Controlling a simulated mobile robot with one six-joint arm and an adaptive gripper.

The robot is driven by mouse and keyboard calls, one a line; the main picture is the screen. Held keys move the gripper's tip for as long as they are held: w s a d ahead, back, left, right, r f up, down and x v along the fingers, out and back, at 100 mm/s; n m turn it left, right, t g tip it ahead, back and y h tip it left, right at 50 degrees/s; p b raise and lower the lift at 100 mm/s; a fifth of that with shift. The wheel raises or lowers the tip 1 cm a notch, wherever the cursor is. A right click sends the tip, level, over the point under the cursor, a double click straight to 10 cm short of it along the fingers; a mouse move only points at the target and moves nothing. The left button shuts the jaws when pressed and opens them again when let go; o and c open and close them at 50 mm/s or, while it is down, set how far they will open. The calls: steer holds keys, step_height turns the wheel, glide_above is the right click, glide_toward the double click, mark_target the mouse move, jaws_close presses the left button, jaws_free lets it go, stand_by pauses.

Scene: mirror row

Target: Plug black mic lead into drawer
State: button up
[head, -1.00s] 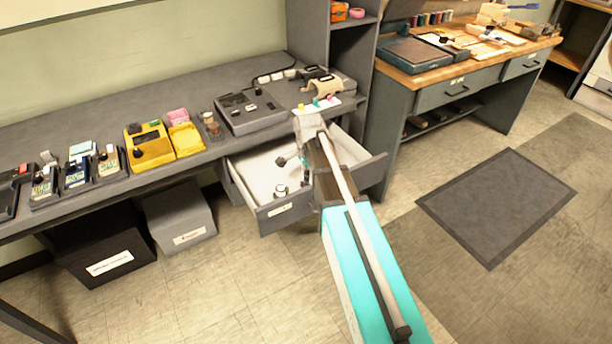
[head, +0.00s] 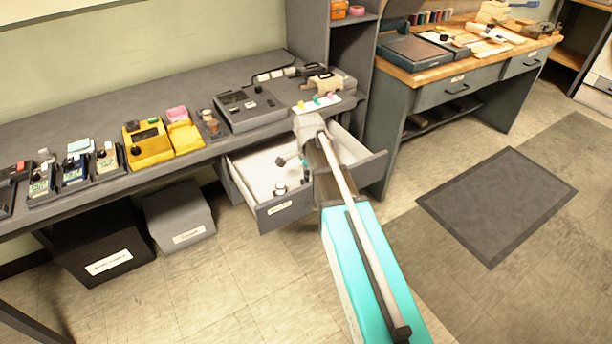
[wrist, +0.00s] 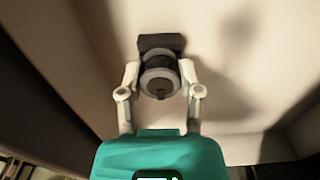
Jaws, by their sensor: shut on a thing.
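The open drawer (head: 268,214), pale inside and grey in front, sticks out under the long bench. My gripper (wrist: 160,72) is down inside it, with a finger on each side of a round dark plug with grey rings (wrist: 160,84). I take this plug for the black mic lead's end; no cable shows. The gripper is shut on it. A dark block (wrist: 160,42) lies right behind the plug, against the pale drawer surface. I cannot tell whether the plug is seated in it. In the head view my arm hides most of the drawer's right part.
A grey mixer-like box (head: 248,108) and yellow devices (head: 147,145) stand on the bench (head: 80,118) above. Drawer walls are close around my gripper. The floor by the dark mat (head: 497,205) is clear.

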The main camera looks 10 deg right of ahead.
steer(key=shift+f, duration=0.1)
steer(key=o, duration=1.1)
steer(key=shift+c, duration=0.2)
steer(key=shift+w, duration=0.1)
